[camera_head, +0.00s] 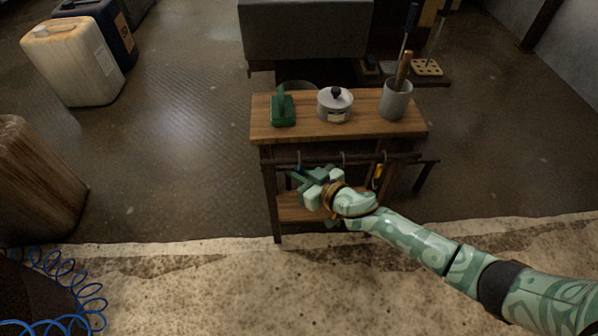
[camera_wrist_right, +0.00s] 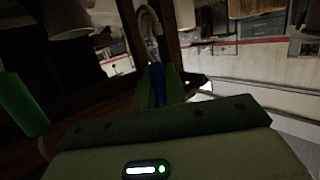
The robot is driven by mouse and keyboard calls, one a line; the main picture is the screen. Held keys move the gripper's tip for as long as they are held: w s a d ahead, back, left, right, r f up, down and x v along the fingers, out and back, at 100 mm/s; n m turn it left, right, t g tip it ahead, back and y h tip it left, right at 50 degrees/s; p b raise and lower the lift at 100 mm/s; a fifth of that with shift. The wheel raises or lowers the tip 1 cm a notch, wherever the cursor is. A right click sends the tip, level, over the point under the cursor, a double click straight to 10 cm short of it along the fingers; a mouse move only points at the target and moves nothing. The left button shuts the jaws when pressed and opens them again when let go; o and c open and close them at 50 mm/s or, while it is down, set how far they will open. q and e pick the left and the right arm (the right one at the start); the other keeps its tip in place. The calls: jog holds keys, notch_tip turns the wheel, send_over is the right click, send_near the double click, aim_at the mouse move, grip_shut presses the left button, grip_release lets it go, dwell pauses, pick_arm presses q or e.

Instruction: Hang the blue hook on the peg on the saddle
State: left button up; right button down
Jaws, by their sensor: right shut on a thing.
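The blue hook (camera_wrist_right: 157,82) has a blue shank and a curved silver top. In the right wrist view, it stands between the fingers of my right gripper (camera_wrist_right: 160,95), which is shut on its blue part. The silver curve lies close to the dark rail (camera_head: 325,160); I cannot tell whether it touches it. In the head view, my right gripper (camera_head: 297,174) is at the left part of the rail, below the tabletop's front edge, and largely hides the hook. I cannot make out the saddle or its peg clearly. My left gripper is out of view.
The wooden table (camera_head: 262,133) carries a green object (camera_head: 283,108), a white lidded pot (camera_head: 334,108) and a grey cup (camera_head: 394,103) with a wooden-handled tool.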

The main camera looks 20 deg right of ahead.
jog(key=s+a+p, duration=0.2)
jog(key=s, duration=0.4)
jog(key=shift+s, duration=0.4)
